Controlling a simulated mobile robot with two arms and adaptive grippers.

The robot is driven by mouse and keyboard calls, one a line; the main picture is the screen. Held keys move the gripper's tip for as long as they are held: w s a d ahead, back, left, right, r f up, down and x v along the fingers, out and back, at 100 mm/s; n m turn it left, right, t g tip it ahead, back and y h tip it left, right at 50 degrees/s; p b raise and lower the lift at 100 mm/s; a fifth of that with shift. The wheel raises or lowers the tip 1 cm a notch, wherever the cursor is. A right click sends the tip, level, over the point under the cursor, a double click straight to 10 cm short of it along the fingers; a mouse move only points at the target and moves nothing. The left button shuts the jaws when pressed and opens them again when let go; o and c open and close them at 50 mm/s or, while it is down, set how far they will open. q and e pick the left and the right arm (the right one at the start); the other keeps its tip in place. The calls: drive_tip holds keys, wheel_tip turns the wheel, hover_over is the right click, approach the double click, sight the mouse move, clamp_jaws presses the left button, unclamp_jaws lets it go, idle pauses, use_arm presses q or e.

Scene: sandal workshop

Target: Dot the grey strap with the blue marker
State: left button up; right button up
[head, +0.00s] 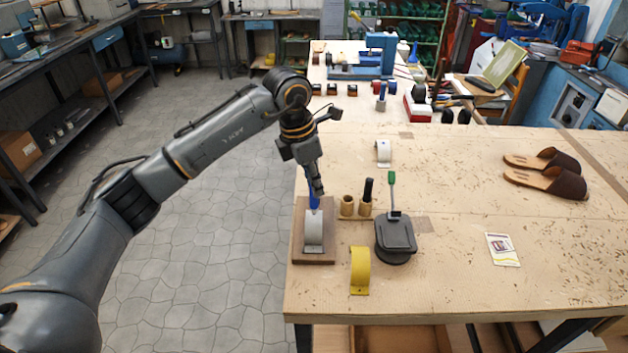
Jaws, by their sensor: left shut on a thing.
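My left gripper (317,190) is shut on the blue marker (313,201) and points down over the brown board (314,257) at the table's left edge. The marker's lower end is right at the far, top end of the strap. I cannot tell whether the tip touches it. My right gripper is not in view.
A yellow strap (360,272), a pale strap (383,153), sandals (547,180) and a card (503,249) lie on the table.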

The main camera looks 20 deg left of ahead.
use_arm(q)
drive_tip(key=shift+f, duration=0.1)
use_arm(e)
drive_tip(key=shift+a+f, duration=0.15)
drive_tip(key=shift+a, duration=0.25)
use_arm(q)
drive_tip(key=shift+f+b, duration=0.5)
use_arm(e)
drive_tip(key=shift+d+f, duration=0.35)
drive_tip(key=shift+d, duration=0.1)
use_arm(q)
drive_tip(key=shift+w+d+p+v, duration=0.15)
drive_tip(key=shift+p+v, duration=0.3)
drive_tip(key=shift+v, duration=0.4)
drive_tip(key=shift+w+d+p+v, duration=0.15)
drive_tip(key=shift+p+v, duration=0.3)
drive_tip(key=shift+v, duration=0.4)
drive_tip(key=shift+d+p+v, duration=0.15)
drive_tip(key=shift+p+v, duration=0.3)
drive_tip(key=shift+v, duration=0.4)
drive_tip(key=shift+p+v, duration=0.45)
drive_tip(key=shift+v, duration=0.6)
drive_tip(key=shift+w+d, duration=0.1)
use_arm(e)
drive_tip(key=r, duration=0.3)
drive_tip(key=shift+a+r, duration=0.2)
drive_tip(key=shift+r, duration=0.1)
